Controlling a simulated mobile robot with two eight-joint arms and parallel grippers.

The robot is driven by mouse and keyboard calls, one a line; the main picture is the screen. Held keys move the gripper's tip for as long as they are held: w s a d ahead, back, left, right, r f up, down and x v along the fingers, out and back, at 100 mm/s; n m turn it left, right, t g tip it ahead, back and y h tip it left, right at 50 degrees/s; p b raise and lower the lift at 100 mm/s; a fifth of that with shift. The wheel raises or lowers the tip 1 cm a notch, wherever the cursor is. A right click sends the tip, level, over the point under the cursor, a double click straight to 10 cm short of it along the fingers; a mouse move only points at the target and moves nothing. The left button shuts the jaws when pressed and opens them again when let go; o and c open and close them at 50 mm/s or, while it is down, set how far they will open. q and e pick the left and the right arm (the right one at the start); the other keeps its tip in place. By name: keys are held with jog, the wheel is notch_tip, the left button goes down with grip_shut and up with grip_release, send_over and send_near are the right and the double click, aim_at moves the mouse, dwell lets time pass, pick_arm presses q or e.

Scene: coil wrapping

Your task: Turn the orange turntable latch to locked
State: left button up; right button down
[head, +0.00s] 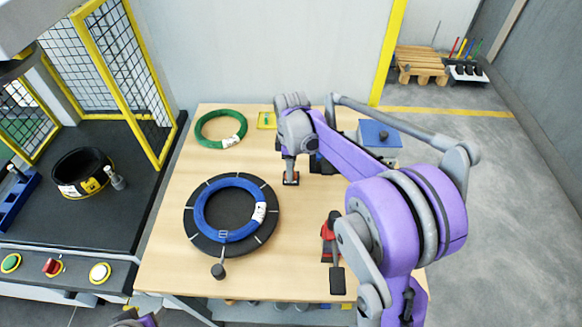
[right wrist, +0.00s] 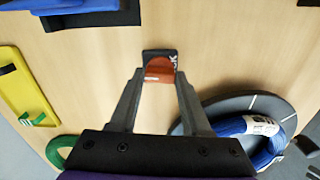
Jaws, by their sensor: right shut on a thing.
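The orange turntable latch (head: 291,181) sits on a small black base on the wooden table, to the upper right of the turntable. It also shows in the right wrist view (right wrist: 160,68), with white lettering on its black base. My right gripper (head: 290,172) reaches down from above and is shut on the latch, one finger on each side. The fingers hide part of the latch, and I cannot read its setting. The black turntable (head: 270,206) has white marks and carries a blue coil (head: 203,218) with a white label.
A green coil (head: 200,135) and a yellow tray (head: 261,124) lie at the table's back. A red and black tool (head: 328,232) lies right of the turntable, near my right arm. A blue-topped box (head: 372,131) stands at the back right. A caged machine is on the left.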

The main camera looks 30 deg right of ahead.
jog(key=m, duration=0.4)
jog(key=shift+b, duration=0.4)
jog(key=m, duration=0.4)
jog(key=shift+m+b, duration=0.3)
jog(key=shift+m, duration=0.1)
jog(key=m, duration=0.4)
jog(key=shift+m, duration=0.3)
jog(key=shift+m+b, duration=0.35)
jog(key=shift+m, duration=1.55)
jog(key=shift+c, duration=1.8)
grip_release()
notch_tip(320, 180, up, 11)
jog(key=shift+p, duration=0.35)
